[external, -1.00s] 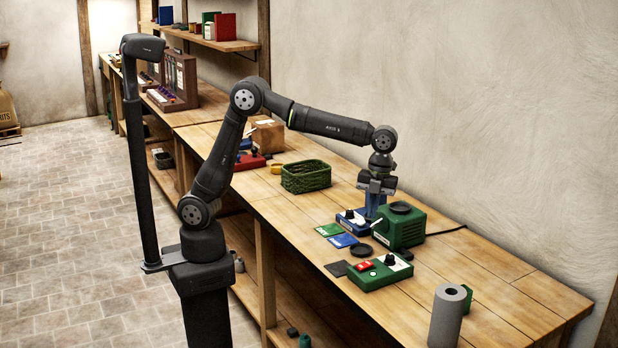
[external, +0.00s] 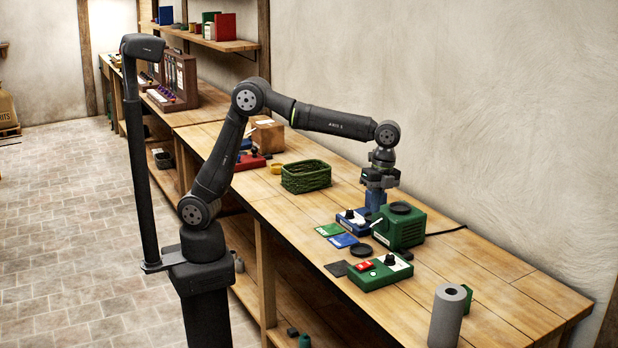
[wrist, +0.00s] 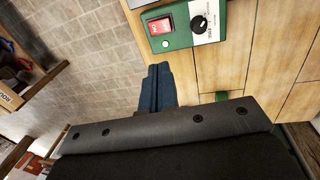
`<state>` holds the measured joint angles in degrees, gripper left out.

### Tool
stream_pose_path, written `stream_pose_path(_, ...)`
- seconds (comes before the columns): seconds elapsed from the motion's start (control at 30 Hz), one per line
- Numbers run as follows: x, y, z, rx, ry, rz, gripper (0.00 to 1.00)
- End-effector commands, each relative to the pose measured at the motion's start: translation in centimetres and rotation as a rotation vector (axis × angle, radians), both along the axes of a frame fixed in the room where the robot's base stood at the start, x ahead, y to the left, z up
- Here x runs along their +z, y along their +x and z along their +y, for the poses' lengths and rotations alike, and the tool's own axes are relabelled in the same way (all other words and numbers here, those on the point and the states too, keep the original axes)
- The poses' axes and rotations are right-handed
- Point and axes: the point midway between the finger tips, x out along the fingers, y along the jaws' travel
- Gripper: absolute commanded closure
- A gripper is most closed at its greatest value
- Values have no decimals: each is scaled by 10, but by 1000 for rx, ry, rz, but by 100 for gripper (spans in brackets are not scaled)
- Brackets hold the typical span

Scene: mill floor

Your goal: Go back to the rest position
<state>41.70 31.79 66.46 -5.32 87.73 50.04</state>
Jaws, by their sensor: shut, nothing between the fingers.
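My gripper (external: 375,208) points down above the workbench, its blue fingers close behind the blue switch box and left of the green machine in the external view. In the wrist view the fingers (wrist: 158,82) are together and empty. The blue switch box (external: 353,222) has a black knob. The green machine (external: 403,230) has a round black top. A green control box (external: 381,272) with a red switch and a black knob sits nearer the camera. It also shows at the top of the wrist view (wrist: 176,41).
A green basket (external: 306,177) stands behind on the workbench (external: 475,290). Green and blue cards (external: 336,235), a black disc (external: 359,250) and a dark pad (external: 337,268) lie near the front edge. A grey cylinder (external: 447,318) stands at the near end. A cable (external: 446,231) runs toward the wall.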

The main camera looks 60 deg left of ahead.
Motion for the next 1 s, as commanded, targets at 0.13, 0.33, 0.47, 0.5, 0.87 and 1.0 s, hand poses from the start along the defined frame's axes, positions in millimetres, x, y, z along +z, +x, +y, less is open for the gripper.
stream_pose_path(0.13,-13,-2,0,25,6,2,100)
stream_pose_path(0.33,-22,-3,0,24,4,1,100)
stream_pose_path(0.47,-23,-3,0,23,3,0,100)
stream_pose_path(0.5,-23,-3,0,23,3,0,100)
stream_pose_path(0.87,-22,-2,1,23,-1,0,43)
stream_pose_path(1.0,-11,11,18,34,-70,3,16)
